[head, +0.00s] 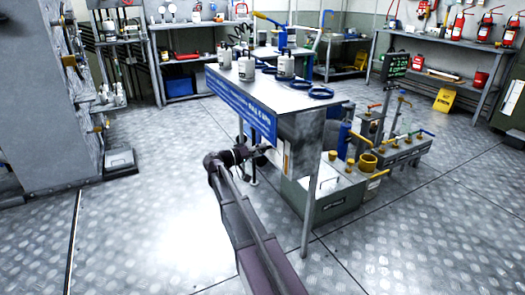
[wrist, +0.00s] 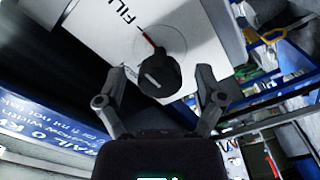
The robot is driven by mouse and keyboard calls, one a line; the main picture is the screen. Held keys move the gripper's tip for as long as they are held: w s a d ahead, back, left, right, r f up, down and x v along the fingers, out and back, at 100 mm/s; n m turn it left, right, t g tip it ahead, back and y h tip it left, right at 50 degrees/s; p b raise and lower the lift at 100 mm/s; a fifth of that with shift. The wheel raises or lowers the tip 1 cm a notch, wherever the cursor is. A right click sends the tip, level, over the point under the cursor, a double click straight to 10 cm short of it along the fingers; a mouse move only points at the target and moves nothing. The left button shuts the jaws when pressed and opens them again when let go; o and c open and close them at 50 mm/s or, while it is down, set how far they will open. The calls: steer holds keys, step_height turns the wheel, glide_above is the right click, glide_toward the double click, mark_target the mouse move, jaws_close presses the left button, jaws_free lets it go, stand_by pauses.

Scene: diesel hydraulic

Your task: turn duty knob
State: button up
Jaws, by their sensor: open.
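In the wrist view, a round black knob (wrist: 158,76) with a pale pointer mark sits on a white panel (wrist: 200,30) printed with letters that read like "FILL". A thin red-and-dark line runs on the panel just above the knob. My gripper (wrist: 160,71) is open. Its two fingers stand apart on the left and right of the knob, with visible gaps, and hold nothing. Whether the fingertips reach the knob's depth is unclear. In the head view, my gripper (head: 264,148) is at the side of the grey cabinet table; the knob is not distinguishable there.
The table (head: 280,93) carries white canisters and blue rings, with a blue sign (head: 240,106) along its edge. A green-grey box (head: 325,190) with yellow caps stands below right. Pumps and pipes (head: 395,150) stand farther right.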

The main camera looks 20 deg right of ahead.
steer(key=a, duration=1.1)
steer(key=shift+s+a, duration=0.15)
steer(key=shift+s, duration=0.05)
steer(key=s+a+f+n+y+p, duration=0.1)
steer(key=s+f+n+y+p, duration=0.15)
steer(key=s+y, duration=0.35)
steer(key=s+f+n+y+p, duration=0.1)
steer(key=s+f+y+p, duration=0.25)
steer(key=s, duration=0.45)
steer(key=s+a+n+y+p, duration=0.3)
steer(key=s+a+y+p, duration=0.4)
steer(key=s+a+y, duration=0.4)
step_height(320, 180, up, 38)
steer(key=d+h+p, duration=0.1)
steer(key=h+p, duration=0.1)
steer(key=p, duration=3.5)
steer(key=shift+s+f+g, duration=0.15)
steer(key=shift+f+g, duration=0.05)
steer(key=shift+g, duration=0.1)
steer(key=shift+h, duration=0.25)
